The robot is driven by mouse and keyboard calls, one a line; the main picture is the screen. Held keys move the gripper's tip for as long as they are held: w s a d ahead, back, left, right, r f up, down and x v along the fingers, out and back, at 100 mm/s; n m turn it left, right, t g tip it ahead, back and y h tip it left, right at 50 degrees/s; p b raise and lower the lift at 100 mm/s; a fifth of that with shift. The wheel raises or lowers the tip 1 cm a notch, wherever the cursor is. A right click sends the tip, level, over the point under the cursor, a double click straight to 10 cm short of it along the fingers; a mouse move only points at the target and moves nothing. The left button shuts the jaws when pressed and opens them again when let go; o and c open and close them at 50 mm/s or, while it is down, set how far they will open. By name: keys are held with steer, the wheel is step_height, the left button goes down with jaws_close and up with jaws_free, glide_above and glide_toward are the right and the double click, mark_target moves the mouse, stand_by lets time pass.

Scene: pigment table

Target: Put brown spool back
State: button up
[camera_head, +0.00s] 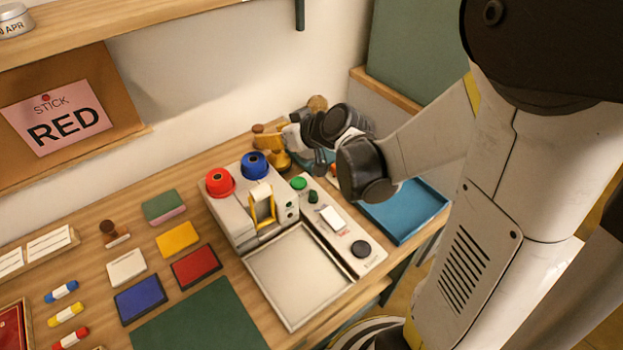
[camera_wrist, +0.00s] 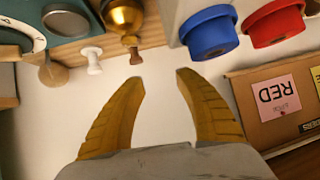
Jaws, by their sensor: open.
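I cannot make out a brown spool for certain in either view. A tan-brown round thing (camera_head: 317,103) shows partly behind my gripper at the back of the table; a tan disc on a stem (camera_wrist: 52,78) shows at the left in the wrist view. A red spool (camera_head: 220,181) and a blue spool (camera_head: 255,164) sit on top of the pale machine; the wrist view also shows the blue one (camera_wrist: 210,32) and the red one (camera_wrist: 275,22). My gripper (camera_wrist: 160,76) is open with nothing between its yellow fingers, above the back of the table, near the wall.
A brass piece with a brown tip (camera_wrist: 125,16) is close to the fingers. The pale machine (camera_head: 236,212) stands in front, with a blue tray (camera_head: 425,205) right. A "RED" sign (camera_head: 60,117) hangs on the wall.

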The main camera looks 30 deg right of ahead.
steer(key=s+r, duration=0.1)
steer(key=s, duration=0.2)
steer(key=s+a+r+m+g+h, duration=0.1)
steer(key=s, duration=0.3)
steer(key=s+r+g, duration=0.1)
steer(key=s, duration=0.2)
steer(key=shift+s+a+r+h, duration=0.35)
steer(key=shift+s+a+h, duration=0.05)
steer(key=s+d+m+g+h, duration=0.1)
steer(key=s+d+m+h, duration=0.1)
steer(key=s, duration=0.9)
steer(key=shift+d+r+g+h, duration=0.15)
steer(key=shift+r+g+h, duration=0.15)
steer(key=shift+g, duration=0.1)
